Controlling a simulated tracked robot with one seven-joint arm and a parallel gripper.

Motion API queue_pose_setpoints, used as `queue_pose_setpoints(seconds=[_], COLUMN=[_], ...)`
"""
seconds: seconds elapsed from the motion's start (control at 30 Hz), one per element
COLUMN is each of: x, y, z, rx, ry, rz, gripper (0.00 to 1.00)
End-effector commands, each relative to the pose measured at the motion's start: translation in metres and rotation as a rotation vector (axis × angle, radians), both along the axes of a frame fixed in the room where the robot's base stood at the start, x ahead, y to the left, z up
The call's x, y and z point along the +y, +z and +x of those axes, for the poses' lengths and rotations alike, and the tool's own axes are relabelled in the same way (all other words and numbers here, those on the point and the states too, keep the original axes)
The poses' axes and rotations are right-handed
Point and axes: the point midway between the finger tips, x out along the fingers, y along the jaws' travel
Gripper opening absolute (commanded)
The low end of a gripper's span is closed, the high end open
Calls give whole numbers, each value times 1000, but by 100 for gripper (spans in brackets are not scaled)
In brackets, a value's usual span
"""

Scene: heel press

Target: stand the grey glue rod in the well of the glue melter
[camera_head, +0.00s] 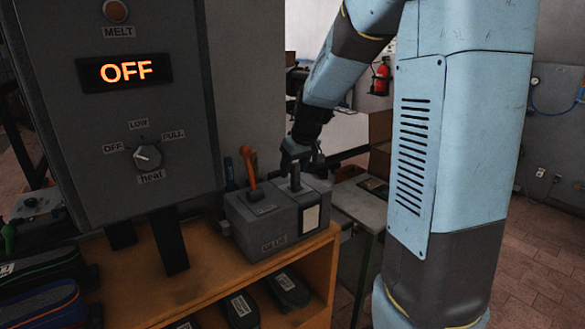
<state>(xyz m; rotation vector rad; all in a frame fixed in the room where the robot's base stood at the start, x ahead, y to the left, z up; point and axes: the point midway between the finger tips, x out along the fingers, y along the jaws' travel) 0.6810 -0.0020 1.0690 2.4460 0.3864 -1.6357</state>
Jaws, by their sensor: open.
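The glue melter (265,232) is a grey box with a label on its front, standing on the orange bench. A short grey upright piece, seemingly the glue rod (295,178), stands at the right part of the melter's top. Its lower end meets the top, but I cannot see how deep it sits in the well. My gripper (297,160) is open, pointing down right at the upper end of the rod. The fingertips are small and dark, and I cannot tell whether they touch the rod.
A grey control cabinet (110,200) at left shows OFF above a heat knob (147,157). Dark labelled shoes (288,290) lie on the shelf below the orange bench (200,283). A grey table (362,207) stands behind at right.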

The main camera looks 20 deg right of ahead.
Motion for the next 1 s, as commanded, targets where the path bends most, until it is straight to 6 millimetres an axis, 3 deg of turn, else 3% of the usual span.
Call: queue_pose_setpoints(seconds=[0.2,0.37,0.8,1.0], x=[0,-2,-12,-15], y=[2,17,95,118], z=[-1,-6,-37,-47], rx=[-1,-3,-4,-2], ry=[0,0,0,0], rz=[0,0,0,0], gripper=[56,56,56,56])
